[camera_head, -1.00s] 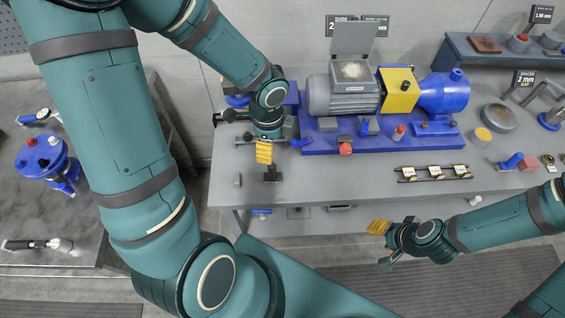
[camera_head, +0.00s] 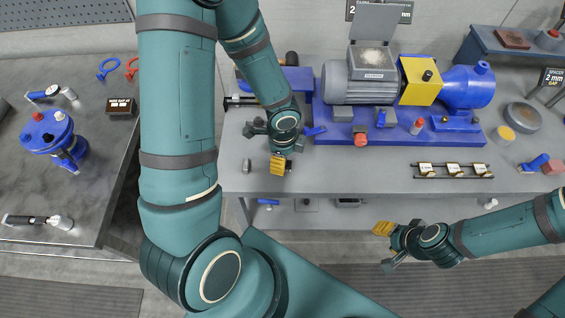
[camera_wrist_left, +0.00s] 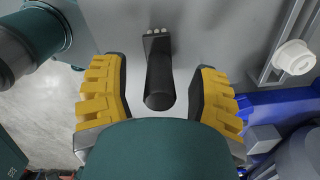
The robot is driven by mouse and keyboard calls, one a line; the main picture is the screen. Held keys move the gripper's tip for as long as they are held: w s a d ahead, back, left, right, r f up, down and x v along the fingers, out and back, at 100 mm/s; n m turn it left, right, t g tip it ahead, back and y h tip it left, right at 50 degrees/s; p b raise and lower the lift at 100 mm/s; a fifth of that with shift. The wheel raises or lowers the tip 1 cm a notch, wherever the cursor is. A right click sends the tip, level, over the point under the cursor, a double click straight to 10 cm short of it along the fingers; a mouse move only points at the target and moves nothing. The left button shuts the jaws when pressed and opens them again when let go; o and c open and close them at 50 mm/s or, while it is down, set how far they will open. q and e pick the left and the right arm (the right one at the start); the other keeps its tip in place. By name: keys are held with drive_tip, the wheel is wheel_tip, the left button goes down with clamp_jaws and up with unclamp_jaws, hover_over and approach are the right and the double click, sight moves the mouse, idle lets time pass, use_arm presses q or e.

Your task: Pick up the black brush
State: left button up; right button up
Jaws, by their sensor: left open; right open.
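The black brush (camera_wrist_left: 158,72) shows in the left wrist view, lying on the grey bench with its rounded handle end towards me and small pale tips at its far end. My left gripper (camera_wrist_left: 160,100) is open, its yellow-padded fingers on either side of the handle with gaps between. In the head view my left gripper (camera_head: 281,165) hangs over the bench's front part and hides the brush. My right gripper (camera_head: 387,246) is open and empty, in front of the bench, away from the brush.
A blue-based pump with a grey motor (camera_head: 368,90) stands behind my left gripper. A rack of brass-coloured pieces (camera_head: 452,170) lies to the right. A dark side table (camera_head: 75,185) stands at the left.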

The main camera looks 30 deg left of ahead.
use_arm(q)
clamp_jaws()
idle(0.4)
